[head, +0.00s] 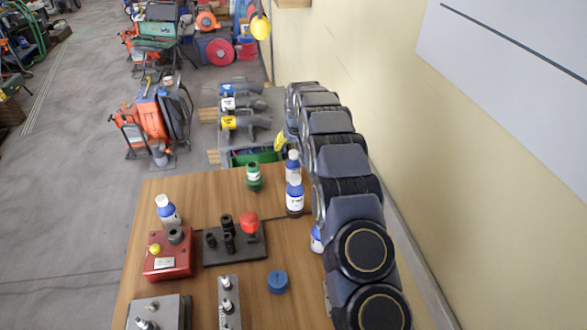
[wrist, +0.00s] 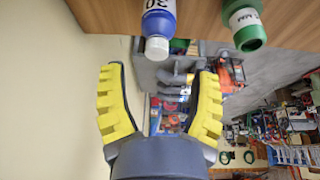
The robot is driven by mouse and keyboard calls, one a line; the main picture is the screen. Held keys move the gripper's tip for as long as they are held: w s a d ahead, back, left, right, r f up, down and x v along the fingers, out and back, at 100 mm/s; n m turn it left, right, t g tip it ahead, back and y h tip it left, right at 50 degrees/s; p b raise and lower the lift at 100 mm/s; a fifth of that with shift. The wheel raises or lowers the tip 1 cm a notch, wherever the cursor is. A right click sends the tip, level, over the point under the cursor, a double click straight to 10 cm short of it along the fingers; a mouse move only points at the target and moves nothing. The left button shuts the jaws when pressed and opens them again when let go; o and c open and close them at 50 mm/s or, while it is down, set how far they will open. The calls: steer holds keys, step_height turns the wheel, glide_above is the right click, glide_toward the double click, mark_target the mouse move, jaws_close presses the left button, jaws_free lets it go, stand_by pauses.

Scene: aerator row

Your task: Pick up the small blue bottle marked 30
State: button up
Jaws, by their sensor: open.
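A small blue bottle with a white cap, marked 30 (wrist: 160,18), shows at the top of the wrist view, on the wooden table and partly cut off by the frame edge. In the head view, the blue bottle at the table's far edge (head: 292,166) appears to be this one, though its label is too small to read. My gripper (wrist: 160,74) is open and empty, its yellow fingers spread apart below the bottle's cap in the wrist view. In the head view only a yellow finger (head: 280,141) shows, just past the table's far edge; the arm hides the rest.
A second blue bottle (head: 295,196) stands just in front, and a green cylinder (head: 254,178) to the left. Another blue bottle (head: 167,211) is at far left. A red box (head: 168,258), black fixture (head: 222,251) and blue cap (head: 278,282) lie nearer. A wall runs along the right.

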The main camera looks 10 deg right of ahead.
mark_target(293, 152)
steer(key=shift+w+d+x, duration=0.1)
steer(key=shift+x, duration=1.25)
steer(key=shift+w+d+x, duration=0.1)
steer(key=shift+x, duration=1.2)
steer(key=shift+r, duration=0.1)
jaws_close()
